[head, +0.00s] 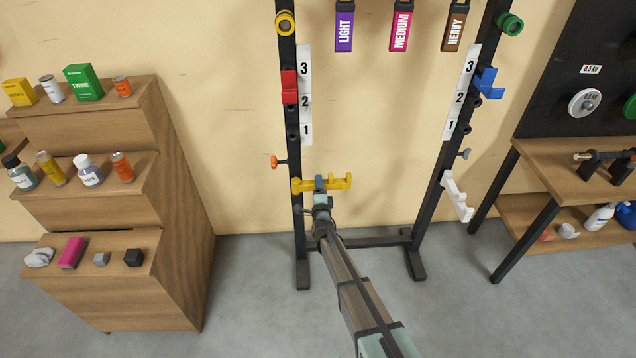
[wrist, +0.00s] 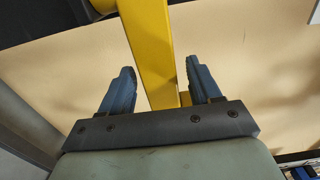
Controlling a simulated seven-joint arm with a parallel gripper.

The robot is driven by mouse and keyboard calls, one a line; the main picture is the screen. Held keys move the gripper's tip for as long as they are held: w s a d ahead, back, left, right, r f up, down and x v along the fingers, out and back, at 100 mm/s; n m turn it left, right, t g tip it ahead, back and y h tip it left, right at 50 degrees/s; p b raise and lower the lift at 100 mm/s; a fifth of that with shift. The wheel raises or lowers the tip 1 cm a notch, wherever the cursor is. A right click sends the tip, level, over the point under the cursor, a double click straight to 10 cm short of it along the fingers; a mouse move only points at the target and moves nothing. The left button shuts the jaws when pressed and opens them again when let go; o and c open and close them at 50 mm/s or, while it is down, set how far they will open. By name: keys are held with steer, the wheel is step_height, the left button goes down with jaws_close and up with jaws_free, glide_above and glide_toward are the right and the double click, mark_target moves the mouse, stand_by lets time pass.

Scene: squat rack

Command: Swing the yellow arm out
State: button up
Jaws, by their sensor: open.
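The yellow arm (head: 338,183) is mounted low on the left black post of the rack and reaches to the right, with an upturned end. My gripper (head: 319,181) is at the yellow arm, near its middle. In the wrist view the yellow arm (wrist: 152,50) runs between the two blue fingers of my gripper (wrist: 163,85). The fingers are open, with a gap on each side of the bar. The bar's lower end is partly hidden behind the gripper's palm.
A red hook (head: 289,87) and an orange knob (head: 279,162) sit higher on the left post. The right post bears a blue hook (head: 488,83) and a white arm (head: 456,196). A stepped wooden shelf (head: 180,190) stands left, a wooden table (head: 560,160) right.

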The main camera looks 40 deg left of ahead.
steer(key=x, duration=0.3)
steer(key=shift+c, duration=0.4)
jaws_close()
stand_by(0.3)
